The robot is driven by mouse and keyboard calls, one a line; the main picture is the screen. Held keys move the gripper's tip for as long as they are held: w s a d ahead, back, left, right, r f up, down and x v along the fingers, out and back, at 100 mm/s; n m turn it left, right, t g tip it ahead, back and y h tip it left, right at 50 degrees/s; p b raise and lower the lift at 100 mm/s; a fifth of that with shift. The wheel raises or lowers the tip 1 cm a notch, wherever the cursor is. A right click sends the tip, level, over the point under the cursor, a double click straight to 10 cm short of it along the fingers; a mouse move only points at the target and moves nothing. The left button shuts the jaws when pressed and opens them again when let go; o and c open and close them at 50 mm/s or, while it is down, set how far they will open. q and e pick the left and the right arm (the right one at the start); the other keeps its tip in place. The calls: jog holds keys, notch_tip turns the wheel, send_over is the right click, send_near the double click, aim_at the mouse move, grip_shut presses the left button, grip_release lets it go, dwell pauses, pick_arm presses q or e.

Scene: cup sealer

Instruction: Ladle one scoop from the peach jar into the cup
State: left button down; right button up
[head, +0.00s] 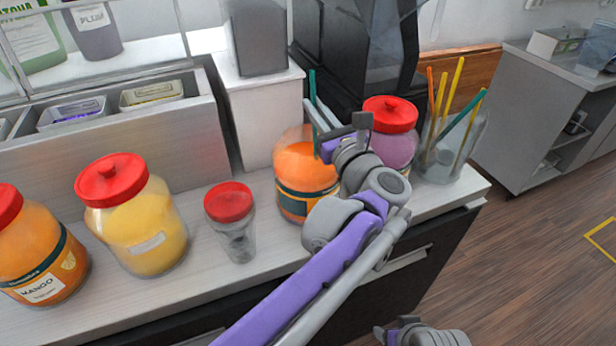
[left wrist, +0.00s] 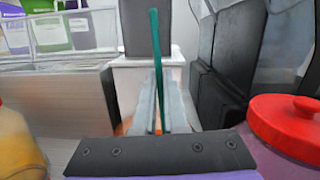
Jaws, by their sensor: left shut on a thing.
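An open jar with orange contents (head: 295,200) stands on the counter, partly hidden behind my left arm. Its label cannot be read, so I cannot confirm that it is the peach jar. My left gripper (head: 322,118) is above this jar, shut on a thin teal handle (head: 312,84). The handle stands nearly upright between the fingers (left wrist: 160,112) in the left wrist view; its lower end is hidden. A small clear container with a red lid (head: 238,240) stands left of the jar; I see no other clear cup. Part of my right arm (head: 425,336) shows at the bottom edge, its fingertips unclear.
A mango jar (head: 45,270) and a yellow jar (head: 148,235) stand left. A red-lidded pinkish jar (head: 393,148) and a clear holder with coloured sticks (head: 440,165) stand right. A dark machine (head: 350,50) stands behind. Free counter lies between the yellow jar and small container.

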pick_arm(q)
notch_tip(320, 180, up, 21)
jog(key=p, duration=0.9)
jog(key=shift+f, duration=0.15)
pick_arm(e)
jog(key=w+r+t, duration=0.1)
jog(key=w+r, duration=0.4)
jog(key=r, duration=0.8)
jog(key=shift+w, duration=0.15)
dwell(0.9)
